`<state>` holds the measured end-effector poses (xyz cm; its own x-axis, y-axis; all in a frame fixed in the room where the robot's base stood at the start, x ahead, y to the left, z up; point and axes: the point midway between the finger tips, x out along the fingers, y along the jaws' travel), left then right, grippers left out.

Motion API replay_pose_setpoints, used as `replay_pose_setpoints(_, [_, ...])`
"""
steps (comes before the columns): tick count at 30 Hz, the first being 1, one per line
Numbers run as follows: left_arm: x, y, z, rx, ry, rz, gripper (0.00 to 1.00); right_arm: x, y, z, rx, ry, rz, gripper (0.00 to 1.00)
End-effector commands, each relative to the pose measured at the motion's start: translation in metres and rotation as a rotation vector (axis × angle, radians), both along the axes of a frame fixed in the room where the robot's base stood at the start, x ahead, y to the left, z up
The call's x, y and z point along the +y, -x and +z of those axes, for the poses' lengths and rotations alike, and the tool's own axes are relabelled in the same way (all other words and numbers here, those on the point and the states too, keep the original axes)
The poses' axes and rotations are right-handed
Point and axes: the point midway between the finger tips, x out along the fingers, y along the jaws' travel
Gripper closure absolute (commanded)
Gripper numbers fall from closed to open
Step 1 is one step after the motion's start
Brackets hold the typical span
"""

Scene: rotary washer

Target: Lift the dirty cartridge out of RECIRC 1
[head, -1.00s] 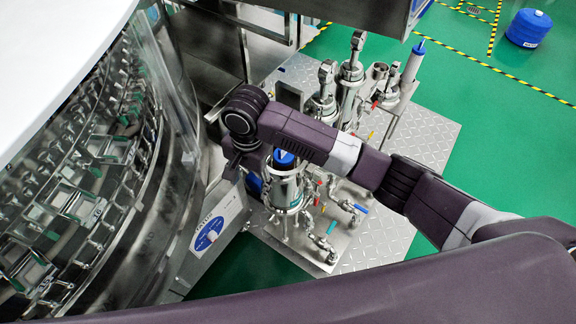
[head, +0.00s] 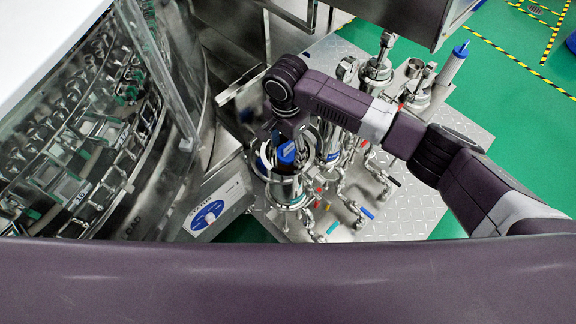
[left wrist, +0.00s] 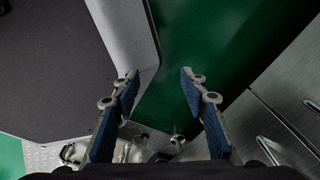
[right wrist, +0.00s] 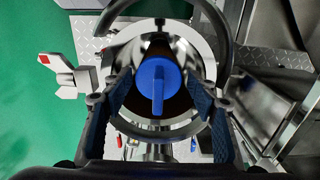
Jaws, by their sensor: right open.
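A blue cartridge top with a raised grip bar (right wrist: 158,88) sits inside a round steel housing (right wrist: 183,52) in the right wrist view. In the head view this blue top (head: 287,152) shows in the front steel housing (head: 287,187). My right gripper (right wrist: 158,84) is open, with one finger on each side of the blue top and a visible gap to each. I cannot read a RECIRC 1 label. My left gripper (left wrist: 159,78) is open and empty in the left wrist view; it is not in the head view.
A second housing with a blue label (head: 331,150) stands close behind on the diamond-plate skid (head: 400,215). Valves with coloured handles (head: 366,212) surround the front housing. The rotary washer (head: 90,150) and a status panel (head: 210,212) are to the left. Green floor is clear at right.

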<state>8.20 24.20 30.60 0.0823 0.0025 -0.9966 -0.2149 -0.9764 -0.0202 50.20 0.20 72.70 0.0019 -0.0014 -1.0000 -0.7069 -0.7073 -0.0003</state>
Motion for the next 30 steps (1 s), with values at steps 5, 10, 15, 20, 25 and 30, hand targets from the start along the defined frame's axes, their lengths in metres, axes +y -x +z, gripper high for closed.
replay_pose_setpoints(5, [0.001,0.003,-0.001,0.005,-0.002,0.000,0.60,-0.002,0.001,-0.027,0.001,0.004,-0.001,0.46])
replay_pose_setpoints(10, [-0.005,-0.004,0.000,-0.005,0.005,0.002,0.60,-0.002,0.001,-0.034,-0.001,0.001,-0.001,0.46])
replay_pose_setpoints(15, [-0.011,-0.011,0.000,-0.016,0.013,0.004,0.60,-0.002,0.001,-0.033,-0.001,0.001,-0.001,0.49])
replay_pose_setpoints(20, [-0.011,-0.012,0.001,-0.017,0.014,0.004,0.60,-0.002,0.001,-0.033,-0.001,0.001,-0.001,0.66])
replay_pose_setpoints(25, [-0.011,-0.011,0.000,-0.017,0.013,0.003,0.60,-0.002,0.001,-0.033,-0.001,0.001,-0.001,0.85])
replay_pose_setpoints(30, [-0.009,-0.010,0.000,-0.014,0.011,0.002,0.60,-0.002,0.001,-0.033,-0.001,0.001,-0.001,1.00])
